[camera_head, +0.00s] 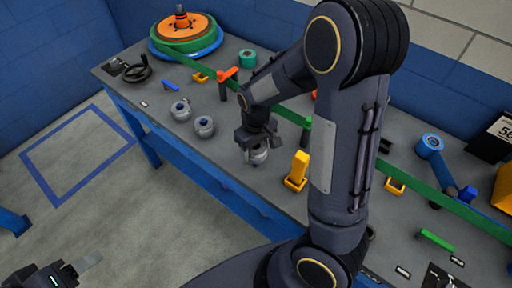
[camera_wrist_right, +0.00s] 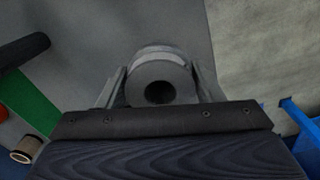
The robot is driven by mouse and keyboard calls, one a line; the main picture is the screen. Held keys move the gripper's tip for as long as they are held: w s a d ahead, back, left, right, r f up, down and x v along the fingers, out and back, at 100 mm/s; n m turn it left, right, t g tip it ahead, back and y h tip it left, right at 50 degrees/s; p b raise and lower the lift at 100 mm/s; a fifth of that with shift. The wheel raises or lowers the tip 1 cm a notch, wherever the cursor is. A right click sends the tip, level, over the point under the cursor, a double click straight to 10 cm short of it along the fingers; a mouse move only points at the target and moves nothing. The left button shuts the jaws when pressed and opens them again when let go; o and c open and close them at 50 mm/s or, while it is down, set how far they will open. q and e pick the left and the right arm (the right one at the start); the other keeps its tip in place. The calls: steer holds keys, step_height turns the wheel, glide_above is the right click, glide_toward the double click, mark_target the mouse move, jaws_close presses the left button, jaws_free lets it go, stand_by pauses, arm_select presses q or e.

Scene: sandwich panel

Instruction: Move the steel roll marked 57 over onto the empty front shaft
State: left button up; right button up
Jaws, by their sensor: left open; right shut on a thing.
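My right gripper (camera_head: 257,146) is shut on a grey steel roll (camera_head: 259,157) just above the bench, near its front edge. In the right wrist view the roll (camera_wrist_right: 152,62) sits between the two fingers, with its dark round bore facing the camera. I cannot read a number on it. Two similar steel rolls (camera_head: 181,110) (camera_head: 204,127) stand to its left on the bench. No bare front shaft can be made out; my right arm hides part of the bench. My left gripper (camera_head: 78,268) is open and empty at the lower left, away from the bench.
A green strip (camera_head: 292,115) runs along the bench behind the held roll. A yellow block (camera_head: 298,170) stands close to its right. An orange and green reel (camera_head: 186,30), a black handwheel (camera_head: 137,69) and a blue roller (camera_head: 430,146) are farther off. The front edge is close.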

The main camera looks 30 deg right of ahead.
steer(key=shift+f, duration=0.15)
steer(key=shift+f+b, duration=2.05)
steer(key=shift+f, duration=0.3)
steer(key=o, duration=1.3)
step_height(320, 180, up, 11)
steer(key=p, duration=0.9)
steer(key=shift+f, duration=0.3)
